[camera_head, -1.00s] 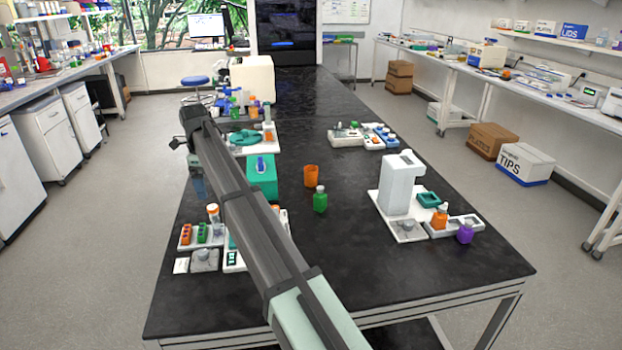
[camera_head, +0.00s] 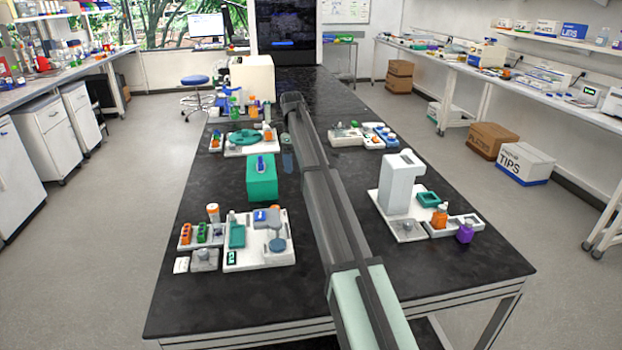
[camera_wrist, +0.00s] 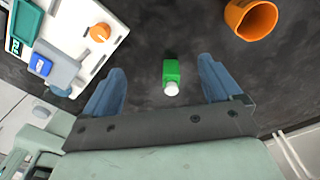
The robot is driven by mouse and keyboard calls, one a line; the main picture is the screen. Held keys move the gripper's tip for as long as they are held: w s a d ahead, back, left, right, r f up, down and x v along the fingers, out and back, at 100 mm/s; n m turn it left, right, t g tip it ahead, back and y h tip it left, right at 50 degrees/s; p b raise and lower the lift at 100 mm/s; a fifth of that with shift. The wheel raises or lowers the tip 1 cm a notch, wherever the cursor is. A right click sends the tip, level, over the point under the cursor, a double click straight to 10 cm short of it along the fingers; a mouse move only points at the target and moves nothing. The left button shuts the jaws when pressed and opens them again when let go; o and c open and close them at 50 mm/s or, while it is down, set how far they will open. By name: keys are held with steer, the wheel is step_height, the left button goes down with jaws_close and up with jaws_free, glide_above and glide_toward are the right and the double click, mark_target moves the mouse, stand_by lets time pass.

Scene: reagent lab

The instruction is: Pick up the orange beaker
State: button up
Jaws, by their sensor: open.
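The orange beaker (camera_wrist: 250,18) stands at the top right of the wrist view, its open mouth showing, cut off by the frame edge. It is hidden behind my arm in the head view. My gripper (camera_wrist: 162,70) is open and empty, its two blue fingers apart. The beaker is outside the fingers, beyond the right one and apart from it. In the head view, a bluish finger of my gripper (camera_head: 287,153) shows left of the arm, above the black bench.
A green bottle with a white cap (camera_wrist: 171,72) appears between the fingers in the wrist view. A white tray (camera_head: 231,262) with small items lies left, with a teal box (camera_head: 262,178) behind it.

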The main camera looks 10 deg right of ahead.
steer(key=w+d+n, duration=0.2)
steer(key=w+d, duration=0.5)
steer(key=w, duration=0.5)
steer(key=f+n, duration=0.1)
steer(key=f, duration=0.2)
steer(key=f+n, duration=0.1)
steer(key=f, duration=0.2)
steer(key=f+n, duration=0.1)
steer(key=f, duration=0.1)
steer(key=shift+w+d+f, duration=0.15)
steer(key=shift+w+f, duration=0.15)
steer(key=shift+f, duration=0.1)
steer(key=shift+d+f, duration=0.15)
steer(key=shift+f, duration=2.55)
steer(key=c, duration=1.1)
